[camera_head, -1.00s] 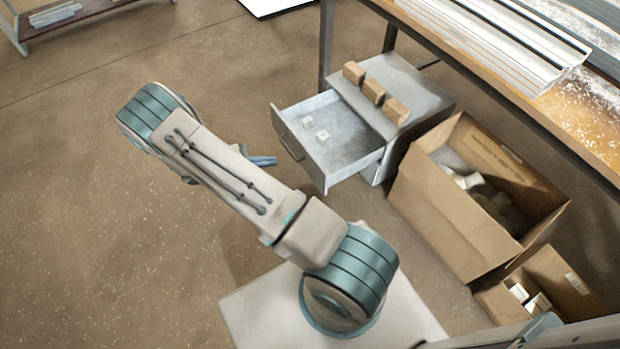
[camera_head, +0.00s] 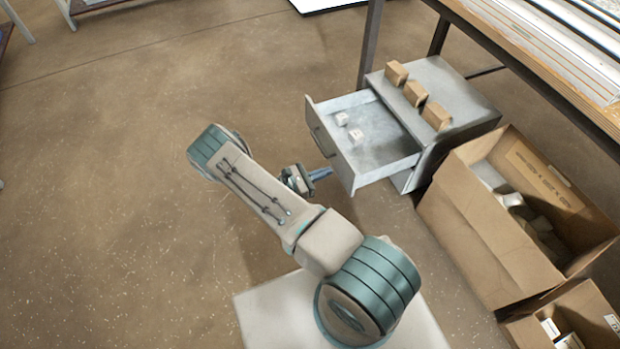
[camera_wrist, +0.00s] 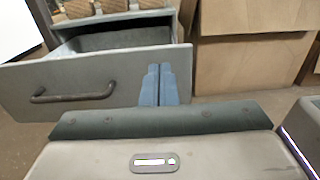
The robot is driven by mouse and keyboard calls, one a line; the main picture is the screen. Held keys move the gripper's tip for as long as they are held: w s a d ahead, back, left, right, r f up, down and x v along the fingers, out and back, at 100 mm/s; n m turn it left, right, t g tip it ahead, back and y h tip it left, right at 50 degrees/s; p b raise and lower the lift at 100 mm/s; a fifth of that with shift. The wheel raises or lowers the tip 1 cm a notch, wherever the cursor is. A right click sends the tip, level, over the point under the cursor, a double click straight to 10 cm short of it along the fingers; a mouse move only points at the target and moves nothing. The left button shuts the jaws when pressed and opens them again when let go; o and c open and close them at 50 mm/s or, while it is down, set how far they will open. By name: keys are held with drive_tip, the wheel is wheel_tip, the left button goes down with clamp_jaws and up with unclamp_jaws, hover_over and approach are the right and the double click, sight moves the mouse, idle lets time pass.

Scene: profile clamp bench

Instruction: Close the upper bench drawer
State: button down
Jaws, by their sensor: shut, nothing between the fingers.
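The upper bench drawer (camera_head: 353,150) is pulled well out of the grey drawer unit (camera_head: 455,92) in the head view. Two small white items lie inside it. In the wrist view, the drawer front (camera_wrist: 95,88) fills the left side, with its dark bar handle (camera_wrist: 72,93) at the left. My gripper (camera_head: 322,173) is shut and empty, just in front of the drawer front. In the wrist view, the closed fingers (camera_wrist: 160,82) overlap the right part of the drawer front, right of the handle. I cannot tell whether the fingertips touch it.
Several small cardboard boxes (camera_head: 415,94) stand on top of the drawer unit. A large open carton (camera_head: 480,225) stands right of it, with a smaller open box (camera_head: 590,305) nearer. The bench (camera_head: 530,65) is above at the right. The floor (camera_head: 120,170) at left is clear.

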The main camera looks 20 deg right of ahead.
sight(348, 163)
drive_tip(key=d, duration=0.6)
drive_tip(key=shift+w+b, duration=0.1)
drive_tip(key=shift+b, duration=0.3)
